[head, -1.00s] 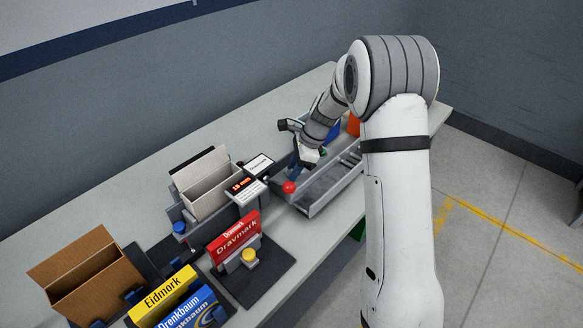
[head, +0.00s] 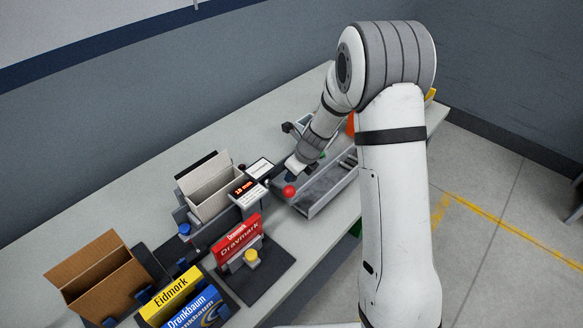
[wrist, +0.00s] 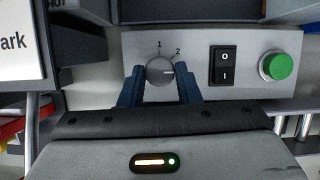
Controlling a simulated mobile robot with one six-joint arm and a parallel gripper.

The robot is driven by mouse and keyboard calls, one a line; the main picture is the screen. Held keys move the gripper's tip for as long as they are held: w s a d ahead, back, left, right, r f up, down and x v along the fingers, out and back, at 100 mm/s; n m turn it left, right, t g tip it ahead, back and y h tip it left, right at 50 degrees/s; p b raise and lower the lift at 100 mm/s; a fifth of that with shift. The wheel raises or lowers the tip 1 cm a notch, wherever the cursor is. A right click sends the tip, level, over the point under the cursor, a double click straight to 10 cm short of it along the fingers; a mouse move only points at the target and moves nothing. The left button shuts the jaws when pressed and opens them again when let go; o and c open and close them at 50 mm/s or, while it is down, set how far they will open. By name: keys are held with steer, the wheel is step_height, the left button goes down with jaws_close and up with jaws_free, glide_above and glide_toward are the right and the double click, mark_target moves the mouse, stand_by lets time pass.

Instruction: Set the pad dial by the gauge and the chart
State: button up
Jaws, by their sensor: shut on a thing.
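The pad dial (wrist: 160,72) is a round grey knob on a light grey panel, with the figures 1 and 2 printed above it. Its white pointer line points to the right, past the 2; no figure shows where it points. My gripper (wrist: 160,86) has its blue fingers shut on the dial from both sides. In the head view my gripper (head: 292,172) is at the near end of the grey machine, and the dial is hidden. The gauge (head: 243,189) shows red digits in mm, perhaps 18. The chart (head: 260,168) is a small white card behind it, its print too small to read.
A black rocker switch (wrist: 223,65) and a green button (wrist: 278,66) sit right of the dial. A red ball knob (head: 289,191) stands close to my gripper. An open box (head: 212,188), a red Dravmark box (head: 238,238) and a brown carton (head: 98,275) are nearby.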

steer(key=shift+m, duration=0.4)
steer(key=o, duration=1)
steer(key=p+v, duration=0.1)
steer(key=v, duration=0.6)
steer(key=shift+s+d+r, duration=0.1)
steer(key=shift+s+r, duration=0.1)
steer(key=shift+r, duration=0.15)
